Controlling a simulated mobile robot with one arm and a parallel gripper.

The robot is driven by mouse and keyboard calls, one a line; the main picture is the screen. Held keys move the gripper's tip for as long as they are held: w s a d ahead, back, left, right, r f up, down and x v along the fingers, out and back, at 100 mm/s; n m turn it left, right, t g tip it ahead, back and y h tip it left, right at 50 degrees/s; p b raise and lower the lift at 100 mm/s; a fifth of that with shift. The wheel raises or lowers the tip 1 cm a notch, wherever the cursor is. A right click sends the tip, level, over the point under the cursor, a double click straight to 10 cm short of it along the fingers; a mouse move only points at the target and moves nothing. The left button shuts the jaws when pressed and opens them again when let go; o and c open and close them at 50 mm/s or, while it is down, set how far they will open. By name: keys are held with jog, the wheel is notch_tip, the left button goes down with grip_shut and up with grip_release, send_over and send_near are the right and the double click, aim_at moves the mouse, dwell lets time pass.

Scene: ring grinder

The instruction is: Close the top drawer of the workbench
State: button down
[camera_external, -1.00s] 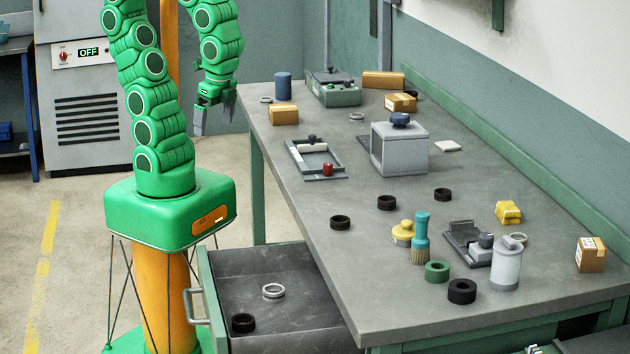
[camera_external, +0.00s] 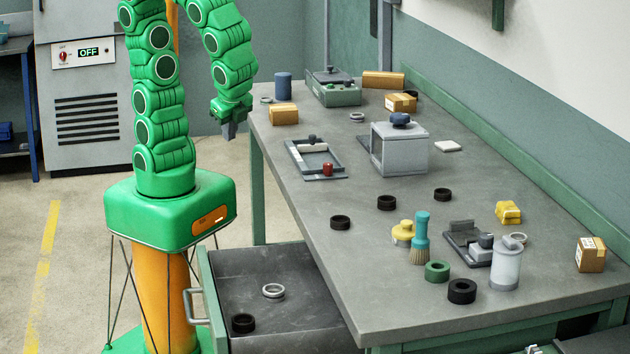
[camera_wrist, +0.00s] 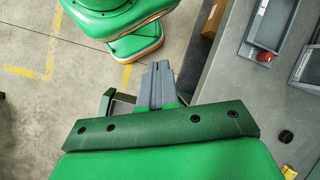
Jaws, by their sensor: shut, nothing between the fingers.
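The top drawer (camera_external: 300,312) of the workbench (camera_external: 350,265) is open and sticks out to the left, toward my base. Its bar handle (camera_external: 192,306) is on its left front face. A light metal ring (camera_external: 273,291) and a black ring (camera_external: 243,323) lie inside the drawer. My gripper (camera_external: 229,131) is shut and empty, pointing down in the air beyond the bench's left edge, well above and behind the drawer. In the wrist view, my gripper (camera_wrist: 158,82) shows its grey fingers together, and part of the drawer seems to show left of them, mostly hidden.
The bench top holds several rings, small cardboard boxes, a yellow pot (camera_external: 403,233), a brush (camera_external: 421,240) and a grey box with a dark knob (camera_external: 400,150). A grey cabinet (camera_external: 92,100) stands at the back left.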

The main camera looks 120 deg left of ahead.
aim_at(309, 290)
jog(key=w+d+f+m+t+y, duration=0.2)
jog(key=w+d+f+m+y, duration=0.35)
jog(key=d, duration=0.35)
jog(key=w+d+f+m+t+y, duration=0.2)
jog(key=w+d+f+m+y, duration=0.3)
jog(key=d, duration=0.4)
jog(key=s+d+f+m+t+h, duration=0.1)
jog(key=s+d+f+m+t, duration=1.25)
jog(key=d+f, duration=0.5)
jog(key=a+x, duration=0.1)
jog(key=x, duration=1.2)
jog(key=shift+a+f+g, duration=0.2)
jog(key=shift+f+g, duration=0.15)
jog(key=shift+f, duration=0.15)
jog(key=x, duration=2.7)
jog(key=shift+w+a+f, duration=0.2)
jog(key=shift+w+a, duration=0.1)
jog(key=shift+w+a+r, duration=0.1)
jog(key=shift+w+a, duration=0.05)
jog(key=shift+a, duration=0.1)
